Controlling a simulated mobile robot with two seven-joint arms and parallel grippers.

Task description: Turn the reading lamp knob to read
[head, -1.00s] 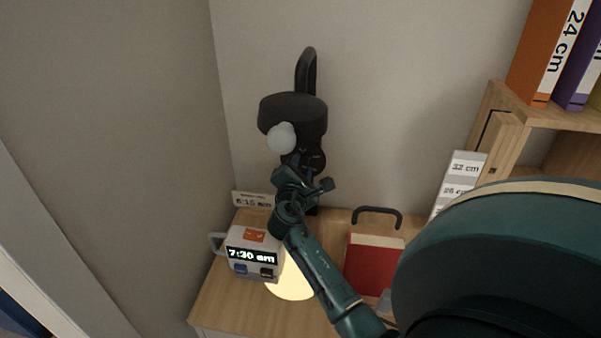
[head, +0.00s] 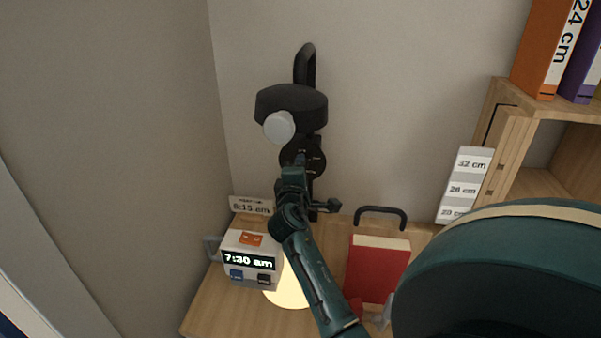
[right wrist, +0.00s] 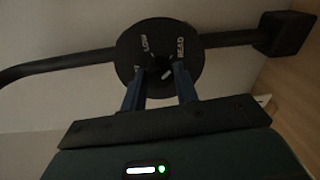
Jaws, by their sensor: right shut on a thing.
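The black reading lamp (head: 291,106) stands against the wall, with a pale round part on its front. Its round black dial (head: 316,158) is below the shade. In the right wrist view the dial (right wrist: 128,62) carries the words LOW at upper left and READ at upper right. My right gripper (head: 300,160) reaches the dial. In the right wrist view its two blue fingers (right wrist: 158,77) are shut on the small dark knob (right wrist: 159,64) at the dial's middle. The knob is dim and partly hidden, and I cannot tell exactly where it points. My left gripper is not in view.
A clock (head: 250,258) reading 7:30 am stands left of my forearm, with a small time card (head: 251,205) behind it. A red book (head: 376,270) and a black handle (head: 380,212) are to the right. A wooden shelf (head: 560,121) with binders stands at far right.

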